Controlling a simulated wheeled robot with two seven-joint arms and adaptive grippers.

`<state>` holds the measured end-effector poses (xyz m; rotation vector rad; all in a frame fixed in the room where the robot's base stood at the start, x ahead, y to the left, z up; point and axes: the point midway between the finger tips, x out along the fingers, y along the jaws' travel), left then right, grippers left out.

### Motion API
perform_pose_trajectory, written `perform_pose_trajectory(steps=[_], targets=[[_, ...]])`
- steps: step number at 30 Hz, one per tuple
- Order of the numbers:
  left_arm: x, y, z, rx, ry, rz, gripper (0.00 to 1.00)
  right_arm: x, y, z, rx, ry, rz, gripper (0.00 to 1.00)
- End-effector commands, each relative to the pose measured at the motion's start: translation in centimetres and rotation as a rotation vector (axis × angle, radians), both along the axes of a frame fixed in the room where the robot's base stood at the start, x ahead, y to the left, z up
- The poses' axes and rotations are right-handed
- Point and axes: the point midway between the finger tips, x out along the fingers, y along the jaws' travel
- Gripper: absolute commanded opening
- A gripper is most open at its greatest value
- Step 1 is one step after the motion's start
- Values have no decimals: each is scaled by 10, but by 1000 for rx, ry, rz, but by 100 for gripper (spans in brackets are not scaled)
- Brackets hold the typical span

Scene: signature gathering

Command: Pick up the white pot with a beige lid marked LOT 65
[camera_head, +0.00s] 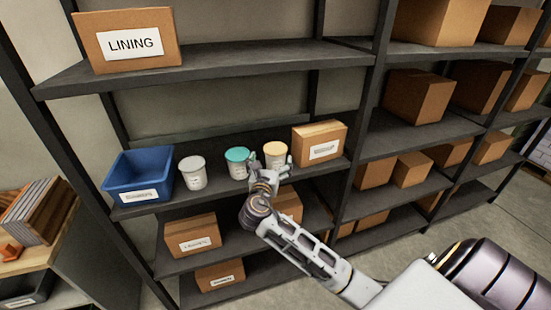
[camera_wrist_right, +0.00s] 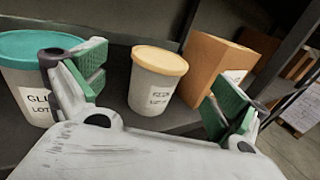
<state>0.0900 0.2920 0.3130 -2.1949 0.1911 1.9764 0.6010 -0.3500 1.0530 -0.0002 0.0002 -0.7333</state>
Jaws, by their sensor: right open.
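A white pot with a beige lid (camera_head: 275,153) stands upright on the middle shelf, between the teal-lidded pot and a cardboard box. In the right wrist view this beige-lidded pot (camera_wrist_right: 156,82) stands ahead between the two fingers, with a label whose lot number is too blurred to read surely. My right gripper (camera_head: 268,172) is open and empty in front of the pot. Its green-padded fingers (camera_wrist_right: 158,88) are spread to either side in the wrist view, with no visible contact. My left gripper is not in view.
A teal-lidded white pot (camera_head: 237,163) stands close left of my right gripper. Further left are a white-grey-lidded pot (camera_head: 192,173) and a blue bin (camera_head: 138,174). A labelled cardboard box (camera_head: 319,143) stands close right. The LINING box (camera_head: 128,41) sits on the shelf above.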

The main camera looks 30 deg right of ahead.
Motion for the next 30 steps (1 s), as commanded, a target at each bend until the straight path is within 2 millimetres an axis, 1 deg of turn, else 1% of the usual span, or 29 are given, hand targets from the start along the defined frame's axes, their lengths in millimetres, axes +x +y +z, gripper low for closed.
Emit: perform_pose_trajectory(steps=[3, 7, 22, 26, 30], targets=[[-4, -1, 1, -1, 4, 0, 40, 12, -10, 1, -2, -1, 0, 98], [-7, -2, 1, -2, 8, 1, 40, 19, -17, 0, -1, 0, 0, 98], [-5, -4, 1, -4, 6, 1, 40, 23, -21, 0, 0, 0, 0, 98], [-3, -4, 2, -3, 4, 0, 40, 29, -27, -1, -1, 1, -1, 98], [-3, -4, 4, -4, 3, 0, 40, 40, -38, -3, -1, -1, -1, 98]])
